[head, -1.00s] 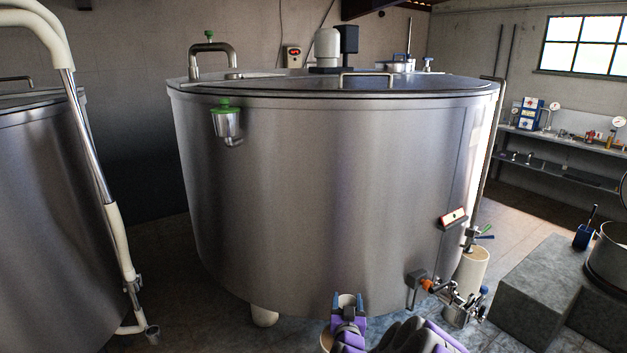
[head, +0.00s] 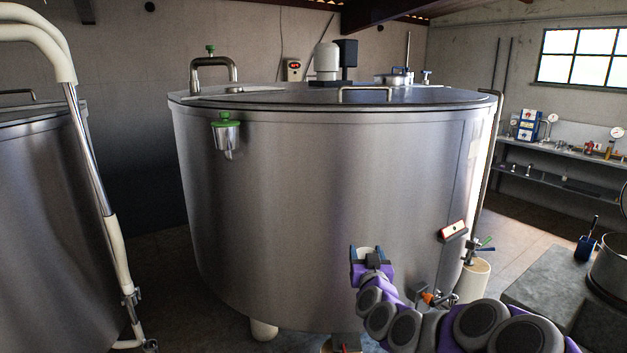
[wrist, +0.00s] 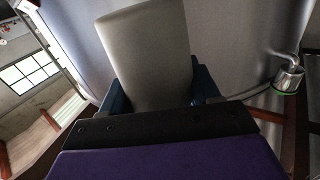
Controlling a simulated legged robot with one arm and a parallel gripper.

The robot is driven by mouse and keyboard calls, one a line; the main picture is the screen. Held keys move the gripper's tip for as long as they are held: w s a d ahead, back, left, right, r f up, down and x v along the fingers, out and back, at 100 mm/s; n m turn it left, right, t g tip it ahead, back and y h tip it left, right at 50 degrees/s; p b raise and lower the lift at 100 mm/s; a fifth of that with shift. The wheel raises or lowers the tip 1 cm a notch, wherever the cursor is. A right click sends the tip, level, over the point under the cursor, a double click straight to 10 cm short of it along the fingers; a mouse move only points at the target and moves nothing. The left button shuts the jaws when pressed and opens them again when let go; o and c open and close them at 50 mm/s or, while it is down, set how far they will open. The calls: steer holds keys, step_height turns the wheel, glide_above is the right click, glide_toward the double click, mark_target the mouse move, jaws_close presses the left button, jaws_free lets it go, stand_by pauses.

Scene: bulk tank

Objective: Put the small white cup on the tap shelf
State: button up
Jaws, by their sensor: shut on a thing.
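The small white cup (head: 366,251) is held in my gripper (head: 371,262), in front of the lower right of the big steel tank. In the wrist view the cup (wrist: 148,55) is large and pale between the two dark blue fingers of my gripper (wrist: 155,88). My gripper is shut on it. The tap (head: 438,298) with an orange part sits low on the tank at the right, partly hidden by my arm. I cannot clearly make out the tap shelf.
The steel tank (head: 310,200) fills the middle. A metal cup with a green top (head: 226,133) hangs on its wall. A red-edged white item (head: 454,231) is on the tank above the tap. A grey block (head: 545,290) stands at the right, a second tank (head: 50,220) at the left.

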steer(key=shift+s+d+r, duration=0.1)
steer(key=shift+s+r, duration=0.1)
steer(key=shift+r, duration=0.4)
